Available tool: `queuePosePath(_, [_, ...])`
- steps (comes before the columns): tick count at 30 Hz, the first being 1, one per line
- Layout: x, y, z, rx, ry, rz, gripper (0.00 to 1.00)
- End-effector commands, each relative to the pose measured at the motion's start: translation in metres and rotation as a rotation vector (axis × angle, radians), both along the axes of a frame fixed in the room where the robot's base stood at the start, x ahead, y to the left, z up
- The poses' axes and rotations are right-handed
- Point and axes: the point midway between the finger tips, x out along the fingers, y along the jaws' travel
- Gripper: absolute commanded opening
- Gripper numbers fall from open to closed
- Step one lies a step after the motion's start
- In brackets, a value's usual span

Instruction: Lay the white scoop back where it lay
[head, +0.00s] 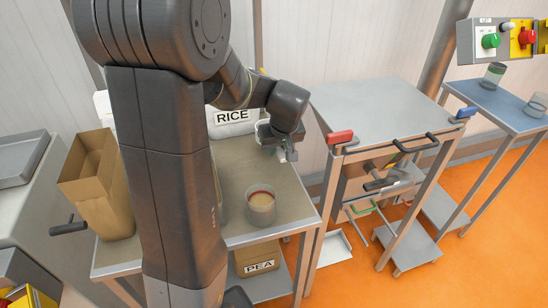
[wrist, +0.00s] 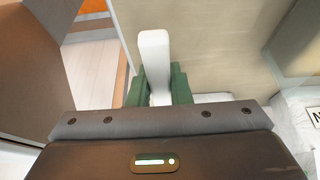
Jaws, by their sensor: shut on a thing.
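The white scoop (wrist: 154,48) shows in the wrist view as a pale handle standing up between the green fingers of my gripper (wrist: 158,86). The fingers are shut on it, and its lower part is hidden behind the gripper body. In the head view my gripper (head: 286,152) is over the back right part of the tan bench (head: 285,190), just right of the white RICE bin (head: 232,118). The scoop cannot be made out clearly there. Whether it touches the bench I cannot tell.
A clear jar (head: 261,208) with a red band and pale contents stands on the bench in front of my gripper. A tall open brown box (head: 95,180) is at the left. A PEA box (head: 258,258) sits below. A grey metal table (head: 375,105) with clamps stands to the right.

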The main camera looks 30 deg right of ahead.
Motion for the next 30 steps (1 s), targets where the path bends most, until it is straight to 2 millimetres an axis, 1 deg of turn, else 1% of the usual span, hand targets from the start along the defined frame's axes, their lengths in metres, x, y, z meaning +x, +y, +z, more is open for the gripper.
queuePosePath(1, [0.0,0.0,-0.009,0.002,0.002,-0.001,0.0])
queuePosePath(8, [0.0,0.0,-0.027,0.002,0.001,-0.001,0.0])
queuePosePath(12, [0.0,0.0,-0.048,0.002,0.002,-0.001,0.0])
queuePosePath(14, [0.0,0.0,-0.054,0.002,0.001,-0.001,0.0])
queuePosePath(21, [0.0,0.0,-0.055,-0.001,-0.001,0.0,0.0])
queuePosePath(25, [0.0,0.0,-0.059,-0.001,-0.001,0.0,0.0])
queuePosePath(26, [0.0,0.0,-0.058,-0.001,-0.001,0.0,0.24])
queuePosePath(28, [0.0,0.0,-0.057,-0.001,-0.001,0.0,0.37])
queuePosePath(29, [0.0,0.0,-0.057,-0.001,-0.001,0.0,0.4])
queuePosePath(30, [0.0,0.0,-0.057,-0.001,-0.001,0.0,0.4])
